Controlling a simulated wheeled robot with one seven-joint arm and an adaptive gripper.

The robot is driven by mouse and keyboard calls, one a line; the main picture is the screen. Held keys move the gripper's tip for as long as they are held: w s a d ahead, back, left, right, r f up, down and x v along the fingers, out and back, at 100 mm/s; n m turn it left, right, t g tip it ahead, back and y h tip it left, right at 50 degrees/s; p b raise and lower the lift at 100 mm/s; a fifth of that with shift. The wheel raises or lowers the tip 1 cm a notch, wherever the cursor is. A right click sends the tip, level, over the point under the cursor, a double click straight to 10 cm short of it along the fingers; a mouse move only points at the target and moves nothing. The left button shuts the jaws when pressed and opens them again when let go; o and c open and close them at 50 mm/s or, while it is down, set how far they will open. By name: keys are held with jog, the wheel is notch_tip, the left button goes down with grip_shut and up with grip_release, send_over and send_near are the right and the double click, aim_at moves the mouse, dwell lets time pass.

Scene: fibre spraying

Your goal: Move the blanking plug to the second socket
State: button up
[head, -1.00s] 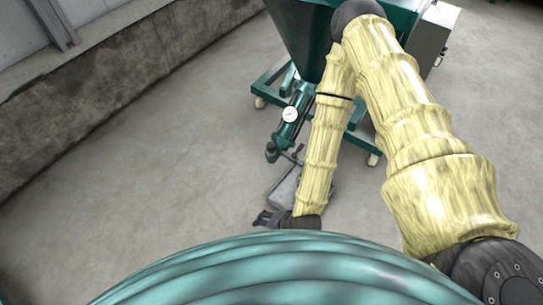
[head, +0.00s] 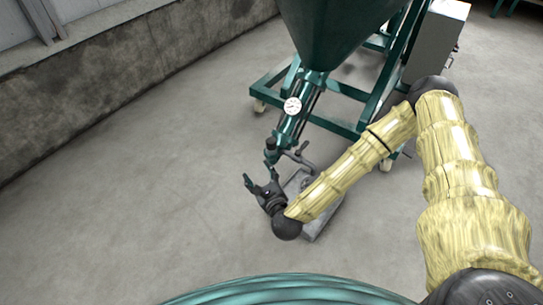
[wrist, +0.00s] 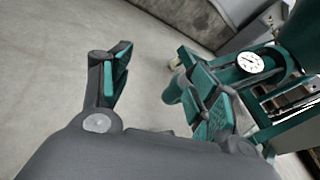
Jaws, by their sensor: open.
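I cannot make out the blanking plug or the second socket for certain in either view. A green pipe (head: 289,125) slopes down from the hopper and ends in a dark fitting (head: 270,152), with a bent grey lever beside it. My gripper (head: 260,177) is open just below and left of that fitting, its fingers pointing up in the head view. In the wrist view my gripper (wrist: 160,92) has its fingers spread, with bare floor between them. The pipe's end (wrist: 175,90) shows behind the right finger, which partly hides it. I see nothing held.
A grey metal tray (head: 326,215) lies on the floor under the pipe, partly hidden by my forearm. The green hopper (head: 335,35) stands on a wheeled frame (head: 335,126). A white gauge (head: 292,106) sits on the pipe. The floor (head: 130,200) to the left is clear.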

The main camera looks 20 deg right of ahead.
aim_at(272, 146)
jog(key=w+d+m+h+b, duration=0.1)
jog(key=w+d+m+b, duration=0.1)
jog(key=w, duration=0.1)
jog(key=w+d+m+t+h+b, duration=0.1)
jog(key=w+d+m+b, duration=0.1)
jog(key=w+d, duration=0.1)
jog(key=w+d+m+t+h+b, duration=0.1)
jog(key=w+d+m+b, duration=0.1)
jog(key=w, duration=0.1)
jog(key=shift+w+d+f+m+h, duration=0.3)
jog(key=shift+d+f, duration=0.1)
jog(key=w+b, duration=0.2)
jog(key=w, duration=0.1)
jog(key=w+b, duration=0.1)
jog(key=shift+w+d+f, duration=0.15)
jog(key=shift+d+f, duration=0.1)
jog(key=shift+d, duration=0.1)
jog(key=shift+w+r, duration=0.1)
jog(key=shift+w, duration=0.3)
jog(key=c, duration=1.2)
